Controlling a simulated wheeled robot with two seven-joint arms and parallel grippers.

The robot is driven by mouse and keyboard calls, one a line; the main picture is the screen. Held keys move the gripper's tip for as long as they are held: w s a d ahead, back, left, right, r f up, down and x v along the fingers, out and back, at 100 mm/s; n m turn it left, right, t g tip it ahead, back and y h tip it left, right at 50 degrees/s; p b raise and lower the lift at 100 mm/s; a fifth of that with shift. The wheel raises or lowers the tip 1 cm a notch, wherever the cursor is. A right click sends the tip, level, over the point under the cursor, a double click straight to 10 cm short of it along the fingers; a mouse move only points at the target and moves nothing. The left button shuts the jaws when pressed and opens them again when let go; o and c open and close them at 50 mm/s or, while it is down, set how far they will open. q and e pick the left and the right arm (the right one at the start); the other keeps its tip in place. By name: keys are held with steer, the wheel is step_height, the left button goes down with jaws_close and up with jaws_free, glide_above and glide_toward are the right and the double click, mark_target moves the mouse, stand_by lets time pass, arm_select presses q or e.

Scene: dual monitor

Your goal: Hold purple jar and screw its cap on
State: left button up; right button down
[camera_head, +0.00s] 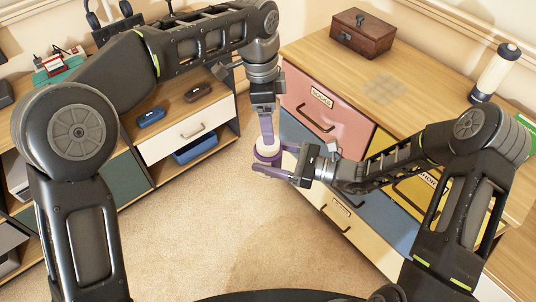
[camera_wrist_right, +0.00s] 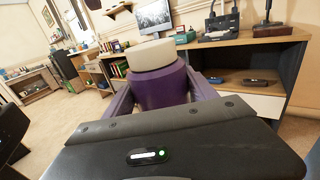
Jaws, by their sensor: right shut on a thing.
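The purple jar (camera_wrist_right: 160,88) is upright between the fingers of my right gripper (camera_head: 273,160), which is shut on it. The jar also shows in the head view (camera_head: 267,159). A cream cap (camera_wrist_right: 150,55) sits at the top of the jar in the right wrist view, and it shows in the head view (camera_head: 266,149). From these views I cannot tell how firmly it is seated. My left gripper (camera_head: 267,137) points down, its purple fingers right over the cap in the head view. Whether they touch it, or are open, is unclear.
A wooden desk (camera_head: 345,75) with coloured drawers is at the right, with a wooden box (camera_head: 362,33) and a white cylinder (camera_head: 495,72) on it. A shelf unit with a white drawer (camera_head: 187,131) stands at the left. Carpet below the grippers is clear.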

arm_select(q)
steer(key=w+a+f+n+t+h, duration=0.2)
steer(key=w+a+f+n+h, duration=0.4)
steer(key=w+n, duration=0.45)
arm_select(e)
steer(key=shift+a, duration=0.1)
arm_select(q)
steer(key=s+a+f+n, duration=0.1)
steer(key=s+f+n, duration=0.2)
steer(key=f, duration=0.4)
steer(key=s+a+f+n, duration=0.2)
steer(key=s+f+n, duration=0.1)
steer(key=f, duration=0.4)
steer(key=s+a+f+n+y, duration=0.2)
steer(key=s+f+n, duration=0.1)
steer(key=s+f, duration=0.95)
steer(key=s, duration=0.6)
steer(key=s+f+n+g, duration=0.1)
steer(key=s+f, duration=0.3)
steer(key=s, duration=0.5)
steer(key=shift+a+f+y, duration=0.3)
steer(key=shift+a+y, duration=0.1)
steer(key=shift+a, duration=0.05)
arm_select(e)
steer(key=shift+r, duration=0.1)
